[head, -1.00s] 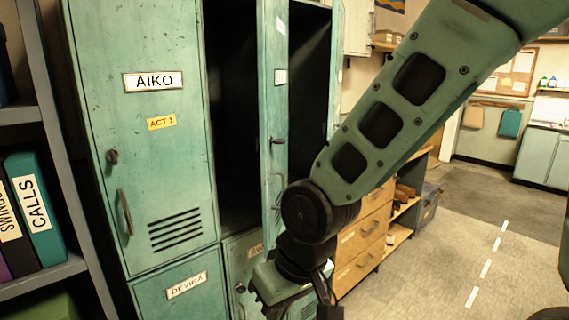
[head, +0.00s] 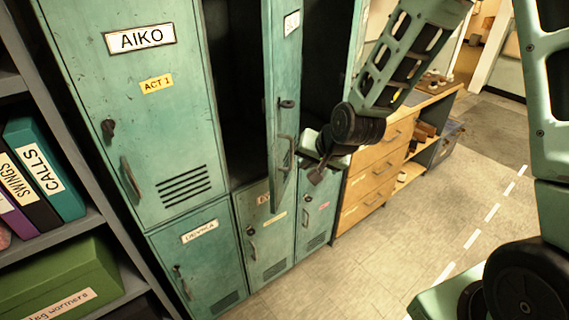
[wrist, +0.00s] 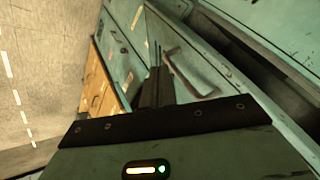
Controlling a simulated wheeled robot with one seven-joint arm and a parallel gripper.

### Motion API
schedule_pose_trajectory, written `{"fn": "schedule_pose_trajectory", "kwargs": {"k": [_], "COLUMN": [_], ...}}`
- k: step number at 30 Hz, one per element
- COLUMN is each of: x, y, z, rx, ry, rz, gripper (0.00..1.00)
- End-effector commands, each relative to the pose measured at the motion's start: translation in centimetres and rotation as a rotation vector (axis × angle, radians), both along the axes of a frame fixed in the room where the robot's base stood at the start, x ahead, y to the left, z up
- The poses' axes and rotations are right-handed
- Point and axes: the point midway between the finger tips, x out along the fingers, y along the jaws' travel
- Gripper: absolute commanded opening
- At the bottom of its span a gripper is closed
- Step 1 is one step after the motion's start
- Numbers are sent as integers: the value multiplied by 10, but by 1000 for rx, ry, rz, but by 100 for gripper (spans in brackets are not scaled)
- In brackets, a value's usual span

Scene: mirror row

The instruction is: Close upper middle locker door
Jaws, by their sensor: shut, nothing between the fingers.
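The upper middle locker door (head: 281,75) is teal and stands open, swung out from its dark compartment (head: 232,85). It is seen at a steep angle, with a white label, a dark latch and a bar handle (head: 285,152) on its face. My gripper (head: 317,176) is just right of the door's lower part, near the handle's height. In the wrist view my gripper's fingers (wrist: 158,62) are together and empty, and point towards a teal face with a bar handle (wrist: 190,68) close by on their right. I cannot tell whether the fingers touch the door.
The upper left AIKO door (head: 135,110) is shut. The lower lockers (head: 265,235) are shut. The upper right compartment (head: 330,60) looks dark and open, partly behind my arm. Wooden drawers (head: 378,170) stand right of the lockers. A shelf with binders (head: 45,170) is at left. Floor (head: 350,270) in front is clear.

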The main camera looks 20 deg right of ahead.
Motion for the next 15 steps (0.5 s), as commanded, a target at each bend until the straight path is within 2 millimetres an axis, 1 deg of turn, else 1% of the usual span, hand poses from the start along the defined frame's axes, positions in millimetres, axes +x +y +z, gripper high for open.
{"fn": "schedule_pose_trajectory", "kwargs": {"k": [11, 12, 15], "x": [30, 35, 43], "y": [10, 16, 28], "z": [-42, -38, -38], "rx": [0, 1, -1], "ry": [4, 1, 1], "rz": [1, 4, 3], "gripper": [0, 0, 0]}}
